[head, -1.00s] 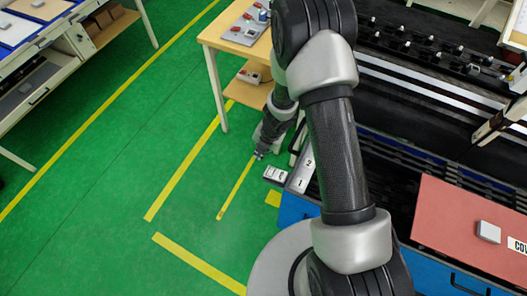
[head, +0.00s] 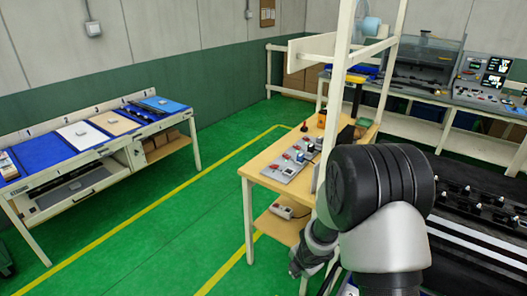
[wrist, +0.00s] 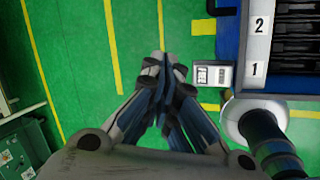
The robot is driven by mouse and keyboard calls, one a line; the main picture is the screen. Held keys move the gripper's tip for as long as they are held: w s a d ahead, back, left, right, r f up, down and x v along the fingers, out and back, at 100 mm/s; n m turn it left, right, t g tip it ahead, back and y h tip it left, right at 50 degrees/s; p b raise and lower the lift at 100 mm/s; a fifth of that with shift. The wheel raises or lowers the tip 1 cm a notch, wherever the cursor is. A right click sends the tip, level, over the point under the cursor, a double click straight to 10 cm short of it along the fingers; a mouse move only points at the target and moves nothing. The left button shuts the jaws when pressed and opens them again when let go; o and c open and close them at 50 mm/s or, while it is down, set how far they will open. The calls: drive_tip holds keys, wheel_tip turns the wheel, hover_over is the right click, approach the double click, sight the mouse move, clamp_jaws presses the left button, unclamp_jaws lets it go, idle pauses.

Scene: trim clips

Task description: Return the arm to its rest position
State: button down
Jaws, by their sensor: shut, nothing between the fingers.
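My arm (head: 385,205) is folded in the lower right of the head view, beside the wooden side table. My gripper (wrist: 165,62) points down over the green floor in the wrist view. Its fingers are together with nothing between them. The head view shows only part of the wrist, low in the picture; the fingertips are hard to make out there.
A wooden table (head: 262,178) with button boxes stands close to my arm. A black conveyor-like bench (head: 470,235) lies to the right. In the wrist view, a small switch box (wrist: 213,76) sits beside compartments labelled 1 and 2. Green floor (head: 150,240) is clear at left.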

drive_tip(key=d+r+m+t+h+b, duration=0.1)
drive_tip(key=d+r+m+h, duration=0.1)
drive_tip(key=d+r+m, duration=0.35)
drive_tip(key=d+r+m+t+h+b, duration=0.1)
drive_tip(key=d+r+m, duration=0.15)
drive_tip(key=r, duration=0.65)
drive_tip(key=s+d+r+m+h+b, duration=0.1)
drive_tip(key=s+d+r+m+b, duration=0.1)
drive_tip(key=s+r+m, duration=0.7)
drive_tip(key=s+a+m+y+b, duration=0.1)
drive_tip(key=s+a+m, duration=0.2)
drive_tip(key=s, duration=0.6)
drive_tip(key=s+a+f+m+g+y+b, duration=0.1)
drive_tip(key=s+a+m, duration=0.3)
drive_tip(key=s, duration=0.6)
drive_tip(key=shift+s+f+m+y+b, duration=0.25)
drive_tip(key=shift+m+y+b, duration=0.25)
drive_tip(key=shift+y+b, duration=0.25)
drive_tip(key=shift+a, duration=0.2)
